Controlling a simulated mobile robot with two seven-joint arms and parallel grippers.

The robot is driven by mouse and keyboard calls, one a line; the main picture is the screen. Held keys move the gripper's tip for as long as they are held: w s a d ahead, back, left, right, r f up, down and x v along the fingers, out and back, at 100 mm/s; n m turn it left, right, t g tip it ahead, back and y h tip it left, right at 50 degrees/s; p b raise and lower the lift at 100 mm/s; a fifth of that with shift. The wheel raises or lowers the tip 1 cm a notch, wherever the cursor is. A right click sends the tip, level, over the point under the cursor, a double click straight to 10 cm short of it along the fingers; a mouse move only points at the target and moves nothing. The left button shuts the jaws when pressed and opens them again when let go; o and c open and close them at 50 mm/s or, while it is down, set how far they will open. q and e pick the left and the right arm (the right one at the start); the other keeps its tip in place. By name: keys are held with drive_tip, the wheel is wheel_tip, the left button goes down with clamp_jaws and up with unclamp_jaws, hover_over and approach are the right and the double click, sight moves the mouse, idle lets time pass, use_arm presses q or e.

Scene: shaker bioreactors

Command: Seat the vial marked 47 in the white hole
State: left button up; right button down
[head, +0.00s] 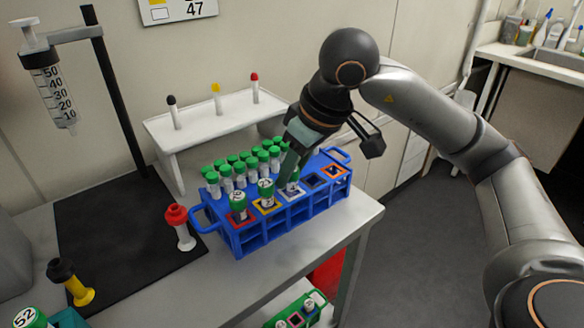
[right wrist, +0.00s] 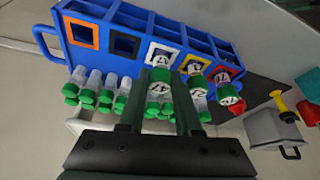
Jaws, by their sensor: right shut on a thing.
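The blue rack (head: 262,240) stands near the table's front right, with a front row of colour-framed holes. My right gripper (head: 291,165) reaches down over the third hole from the left, the one with the whitish frame (head: 298,195). It is shut on a green-capped vial (head: 292,185). In the right wrist view the cap of this held vial (right wrist: 160,76) sits between the two fingers; its number looks like 47 but is small. The vial's lower end is at the white hole; I cannot tell how deep it is. My left gripper is not in view.
Green-capped vials stand in the red-framed (head: 238,205) and yellow-framed (head: 266,192) holes beside it. The dark-framed (head: 314,180) and orange-framed (head: 334,171) holes are empty. Several more vials (head: 226,177) fill the back rows. A white stand (head: 205,122) is behind.

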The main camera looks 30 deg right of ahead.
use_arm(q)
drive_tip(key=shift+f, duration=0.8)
use_arm(e)
drive_tip(key=shift+f, duration=0.45)
drive_tip(key=c, duration=0.5)
unclamp_jaws()
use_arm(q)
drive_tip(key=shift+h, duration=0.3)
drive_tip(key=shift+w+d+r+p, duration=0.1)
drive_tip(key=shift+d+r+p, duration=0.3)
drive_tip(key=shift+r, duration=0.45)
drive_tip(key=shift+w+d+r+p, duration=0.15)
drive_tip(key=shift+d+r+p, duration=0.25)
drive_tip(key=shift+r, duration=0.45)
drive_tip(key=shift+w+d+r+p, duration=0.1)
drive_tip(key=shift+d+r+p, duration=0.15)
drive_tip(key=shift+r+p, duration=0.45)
use_arm(e)
drive_tip(key=shift+v, duration=6.45)
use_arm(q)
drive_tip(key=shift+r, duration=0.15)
use_arm(e)
drive_tip(key=shift+w, duration=0.15)
